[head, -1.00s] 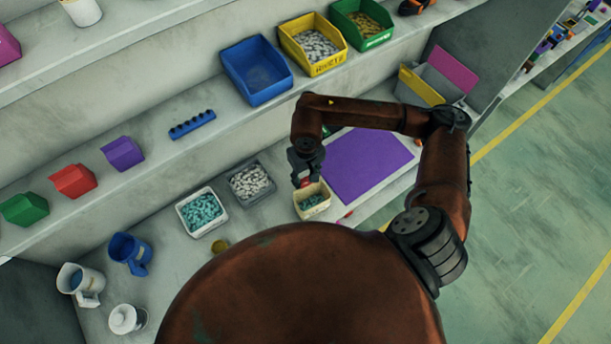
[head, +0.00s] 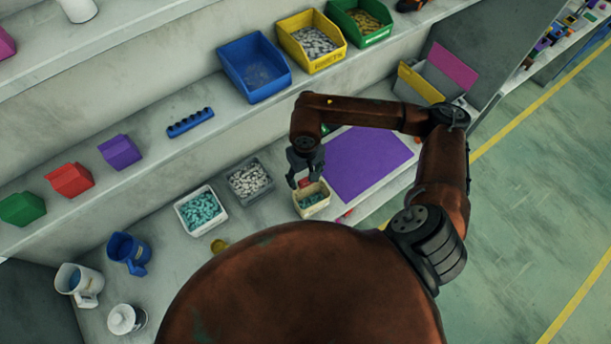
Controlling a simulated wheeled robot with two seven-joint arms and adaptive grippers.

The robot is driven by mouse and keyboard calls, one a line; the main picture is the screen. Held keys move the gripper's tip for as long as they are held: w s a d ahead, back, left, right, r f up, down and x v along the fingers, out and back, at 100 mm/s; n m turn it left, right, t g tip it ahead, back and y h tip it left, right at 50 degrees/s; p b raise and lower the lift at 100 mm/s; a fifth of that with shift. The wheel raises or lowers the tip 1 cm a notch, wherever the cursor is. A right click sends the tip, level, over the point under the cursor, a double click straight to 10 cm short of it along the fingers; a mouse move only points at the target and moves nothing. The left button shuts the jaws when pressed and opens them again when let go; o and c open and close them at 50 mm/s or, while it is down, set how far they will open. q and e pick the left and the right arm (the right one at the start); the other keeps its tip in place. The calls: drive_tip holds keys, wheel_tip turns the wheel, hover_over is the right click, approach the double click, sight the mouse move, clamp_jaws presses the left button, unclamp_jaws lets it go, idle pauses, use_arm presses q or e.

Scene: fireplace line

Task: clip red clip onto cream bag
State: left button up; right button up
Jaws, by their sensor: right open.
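The cream bag (head: 312,211) stands open-topped on the lower bench, with teal pieces inside. The small red clip (head: 304,183) sits at the bag's far rim and appears to be on it; how far it grips the rim is too small to tell. My right gripper (head: 306,178) points down over that rim, its fingers spread to either side of the clip. It is open and very close to the clip; contact cannot be told. My left gripper is not in view.
A white bin (head: 201,211) of teal pieces and a grey bin (head: 249,181) of pale pieces stand left of the bag. A purple mat (head: 366,163) lies to the right. Blue (head: 255,68) and yellow (head: 311,42) bins stand on the shelf above.

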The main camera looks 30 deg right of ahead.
sight(305, 178)
wheel_tip(305, 178, up, 12)
idle(0.6)
idle(0.5)
